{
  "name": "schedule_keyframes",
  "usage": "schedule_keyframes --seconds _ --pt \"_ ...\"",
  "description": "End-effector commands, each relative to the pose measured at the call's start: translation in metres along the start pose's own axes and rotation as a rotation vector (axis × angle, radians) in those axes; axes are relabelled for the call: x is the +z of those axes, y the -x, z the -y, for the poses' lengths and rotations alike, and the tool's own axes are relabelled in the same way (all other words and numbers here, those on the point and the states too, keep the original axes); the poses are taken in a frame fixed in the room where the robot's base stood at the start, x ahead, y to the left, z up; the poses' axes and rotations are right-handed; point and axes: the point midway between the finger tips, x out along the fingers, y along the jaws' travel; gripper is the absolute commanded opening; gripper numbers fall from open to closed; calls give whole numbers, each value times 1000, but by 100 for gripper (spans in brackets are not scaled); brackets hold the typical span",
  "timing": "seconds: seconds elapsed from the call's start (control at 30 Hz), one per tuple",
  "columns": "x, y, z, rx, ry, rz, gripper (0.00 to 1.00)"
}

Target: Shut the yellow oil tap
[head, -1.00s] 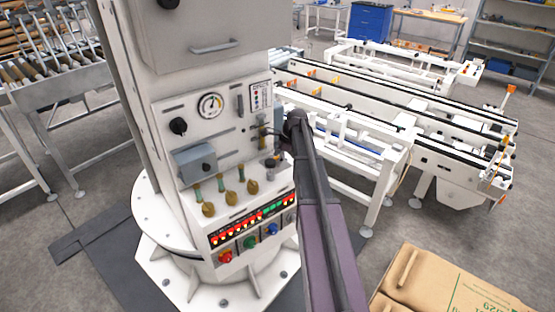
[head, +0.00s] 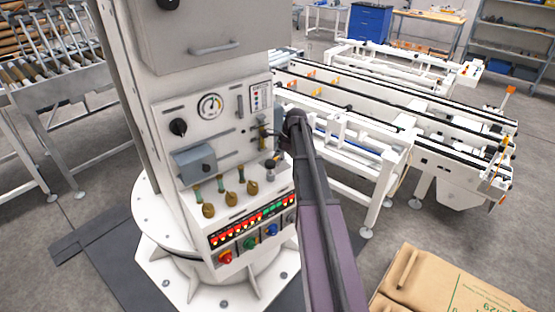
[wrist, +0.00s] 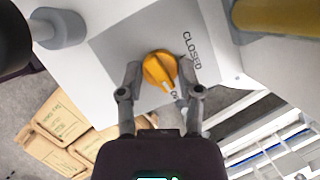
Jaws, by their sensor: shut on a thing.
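The yellow oil tap (wrist: 158,72) is a round orange-yellow knob with a raised grip on a grey plate (wrist: 108,45). In the wrist view a white mark on its edge faces the lower right, near a lettered word starting with "O" that is partly hidden by a finger. The word "CLOSED" (wrist: 192,50) stands on the plate to the right of the knob. My gripper (wrist: 160,68) has one finger on each side of the knob and is shut on it. In the head view my arm reaches the right side of the white column panel; the tap cannot be made out there.
The white panel (head: 165,108) carries a gauge (head: 210,106), a grey box (head: 195,162), brass valves (head: 222,186) and coloured knobs (head: 250,243). A grey cylinder (wrist: 60,28) is close at the wrist view's upper left. Cardboard boxes (head: 450,285) lie at lower right.

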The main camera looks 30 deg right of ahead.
Motion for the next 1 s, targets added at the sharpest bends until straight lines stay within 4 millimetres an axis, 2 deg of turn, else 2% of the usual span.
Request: schedule_keyframes --seconds 0.7,1.0 --pt "1 -1 3 245 583 -1 0" --pt "2 -1 2 322 767 0 0"
